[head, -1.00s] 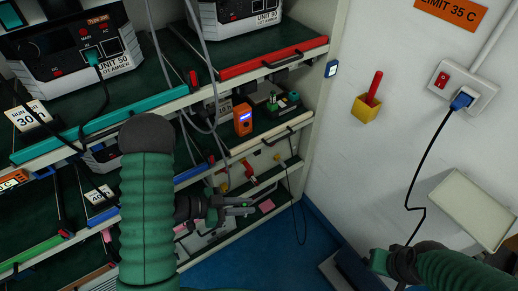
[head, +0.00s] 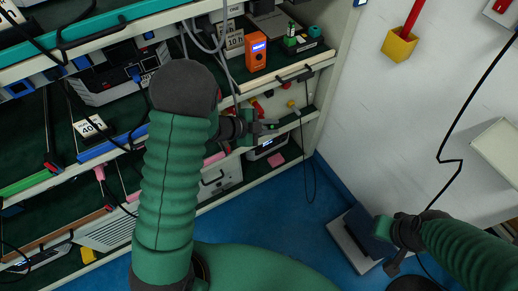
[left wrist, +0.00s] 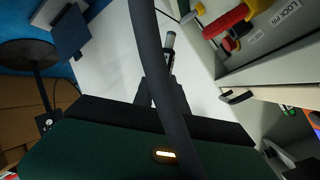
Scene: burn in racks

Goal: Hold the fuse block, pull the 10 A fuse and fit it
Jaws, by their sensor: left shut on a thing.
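My left gripper (head: 270,126) is in front of the lower shelves at the right end of the rack. In the left wrist view, its dark fingers (left wrist: 163,76) are shut on a slim grey piece (left wrist: 170,42) with a pale tip; I cannot tell what it is. A dark block with upright green parts (head: 298,42), possibly the fuse block, sits on the shelf above and right of this gripper, apart from it. No 10 A marking is readable. My right gripper (head: 393,250) is low at the right, away from the rack; its jaws are unclear.
An orange meter (head: 256,53) stands beside the block. A black cable (left wrist: 160,65) crosses close before the left wrist camera. Grey cords hang at the shelf fronts. A yellow holder (head: 399,46) is on the wall. The blue floor (head: 265,190) below the rack is partly clear.

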